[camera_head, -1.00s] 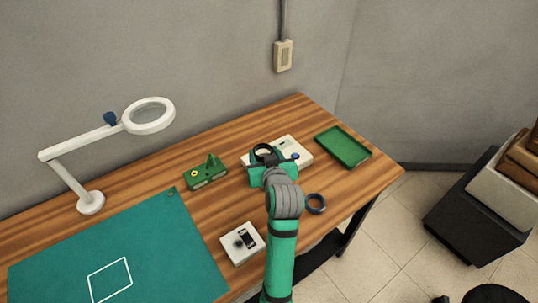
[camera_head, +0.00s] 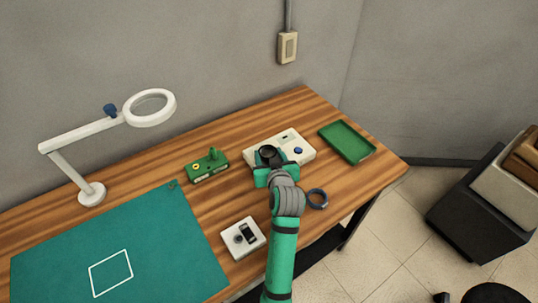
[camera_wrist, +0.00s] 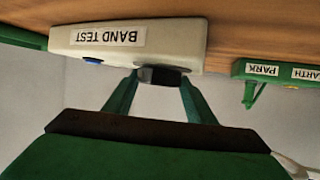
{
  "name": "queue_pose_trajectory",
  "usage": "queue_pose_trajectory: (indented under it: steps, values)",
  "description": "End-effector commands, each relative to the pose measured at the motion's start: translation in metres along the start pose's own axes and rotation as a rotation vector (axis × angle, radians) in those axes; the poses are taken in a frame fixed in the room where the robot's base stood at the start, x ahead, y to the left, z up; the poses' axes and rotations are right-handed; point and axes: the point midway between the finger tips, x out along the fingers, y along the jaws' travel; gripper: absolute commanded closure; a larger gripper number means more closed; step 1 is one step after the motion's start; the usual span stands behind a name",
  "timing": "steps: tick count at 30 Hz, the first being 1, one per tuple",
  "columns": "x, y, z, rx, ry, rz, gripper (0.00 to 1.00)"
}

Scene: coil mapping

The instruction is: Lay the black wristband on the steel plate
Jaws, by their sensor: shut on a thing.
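My gripper (camera_head: 269,166) is shut on the black wristband (camera_head: 267,154), at the left part of the off-white band test box (camera_head: 304,153). In the wrist view the dark band (camera_wrist: 163,76) sits between my fingertips, against or just in front of the box (camera_wrist: 190,45) labelled BAND TEST. The steel plate is mostly hidden behind the band and gripper. I cannot tell whether the band touches it. A blue button (camera_head: 298,150) shows on the box's right part.
A green PARK block (camera_head: 207,170) stands left of the box, an empty green tray (camera_head: 347,142) right. A dark blue ring (camera_head: 317,204) lies right of my arm. A white device (camera_head: 238,250), a teal mat (camera_head: 180,245) and a magnifier lamp (camera_head: 91,194) are on the left.

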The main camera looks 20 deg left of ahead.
Motion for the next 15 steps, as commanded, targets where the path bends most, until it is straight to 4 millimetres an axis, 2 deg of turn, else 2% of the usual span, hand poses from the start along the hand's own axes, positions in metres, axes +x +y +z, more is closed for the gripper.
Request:
queue_pose_trajectory:
  steps: [2, 3, 5, 15]
  values:
    - [0.0009, 0.0, 0.0026, 0.0, -0.001, 0.0, 0.71]
    - [0.0011, 0.0, 0.003, 0.0, -0.001, 0.0, 0.47]
    - [0.001, 0.0, 0.0025, 0.0, -0.001, 0.0, 0.33]
    - [0.0005, -0.0007, 0.0007, 0.0, 0.0, -0.001, 0.31]
